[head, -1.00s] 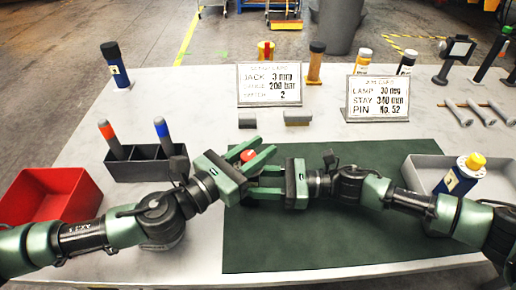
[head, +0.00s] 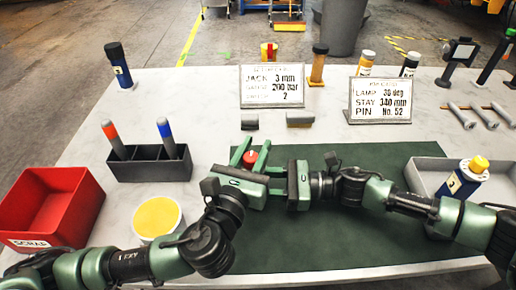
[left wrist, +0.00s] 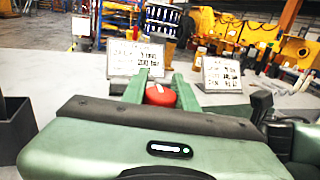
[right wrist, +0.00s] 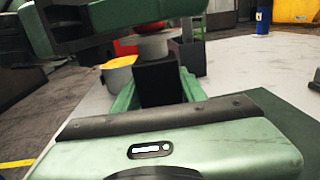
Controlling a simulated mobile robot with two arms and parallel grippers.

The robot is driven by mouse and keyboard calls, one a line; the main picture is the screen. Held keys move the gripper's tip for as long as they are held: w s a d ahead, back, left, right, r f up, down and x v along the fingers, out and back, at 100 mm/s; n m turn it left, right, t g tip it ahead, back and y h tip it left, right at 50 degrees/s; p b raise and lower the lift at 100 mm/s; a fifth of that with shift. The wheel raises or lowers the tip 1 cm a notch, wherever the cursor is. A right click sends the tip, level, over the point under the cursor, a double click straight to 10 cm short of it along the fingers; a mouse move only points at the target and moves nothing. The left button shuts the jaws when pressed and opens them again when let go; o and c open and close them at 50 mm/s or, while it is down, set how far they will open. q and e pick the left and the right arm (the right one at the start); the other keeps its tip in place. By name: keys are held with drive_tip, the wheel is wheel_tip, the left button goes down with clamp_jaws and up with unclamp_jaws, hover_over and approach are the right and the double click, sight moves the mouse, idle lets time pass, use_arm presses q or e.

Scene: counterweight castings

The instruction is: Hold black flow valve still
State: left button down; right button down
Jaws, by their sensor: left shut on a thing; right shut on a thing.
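The black flow valve shows best in the right wrist view, as an upright black block (right wrist: 160,82) with a grey collar and a red knob on top. My right gripper (right wrist: 158,92) is shut on the block, its fingers on either side. In the head view the right gripper's body (head: 298,185) points left and its fingertips are hidden. The red knob (left wrist: 160,95) sits between the fingers of my left gripper (head: 252,152), which is shut on it from above the right gripper. In the head view the valve body is hidden beneath the left gripper.
A yellow-topped round tub (head: 157,217), a red scrap bin (head: 45,205) and a black holder (head: 150,168) with two pens stand left. Two sign cards (head: 272,86) are behind. The green mat's (head: 330,240) front is clear.

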sight(253, 164)
use_arm(q)
drive_tip(key=n+y, duration=0.2)
drive_tip(key=y, duration=0.1)
drive_tip(key=n+t+y, duration=0.1)
drive_tip(key=y, duration=0.1)
drive_tip(key=shift+w+a+n, duration=0.1)
drive_tip(key=shift+a+n, duration=0.2)
drive_tip(key=shift+a, duration=0.05)
use_arm(e)
drive_tip(key=shift+s, duration=0.1)
use_arm(q)
drive_tip(key=shift+a+n+y, duration=0.25)
drive_tip(key=shift+n+y, duration=0.45)
drive_tip(key=shift+y, duration=0.45)
drive_tip(key=shift+a+n+y, duration=0.2)
drive_tip(key=shift+n+y, duration=0.5)
drive_tip(key=shift+y, duration=0.45)
drive_tip(key=c, duration=1.1)
unclamp_jaws()
drive_tip(key=s, duration=0.2)
drive_tip(key=s+d, duration=0.1)
drive_tip(key=s, duration=0.4)
drive_tip(key=shift+s+d, duration=0.2)
drive_tip(key=shift+d, duration=0.1)
